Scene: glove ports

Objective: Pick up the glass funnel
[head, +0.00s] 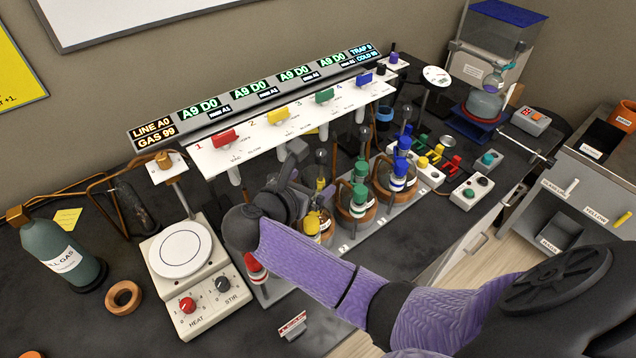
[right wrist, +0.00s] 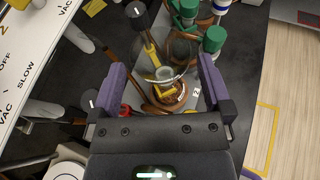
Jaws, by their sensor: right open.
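I cannot pick out the glass funnel for certain. A clear round glass rim (right wrist: 180,75) shows between my fingers in the right wrist view, around a yellow-topped piece in a brown ring; it may be the funnel or part of a flask. A small clear glass piece (head: 447,141) also lies beyond the colored valves in the head view. My right gripper (head: 305,190) is over the near-left end of the flask row, its fingers largely hidden by its own wrist. In the right wrist view my right gripper (right wrist: 162,70) is open, fingers either side of the yellow-topped piece, holding nothing visible.
A hotplate (head: 180,250) stands left of my right gripper, with a green gas bottle (head: 62,255) farther left. A white valve panel (head: 290,120) overhangs behind. Green- and blue-topped flasks (head: 359,197) stand close on the right.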

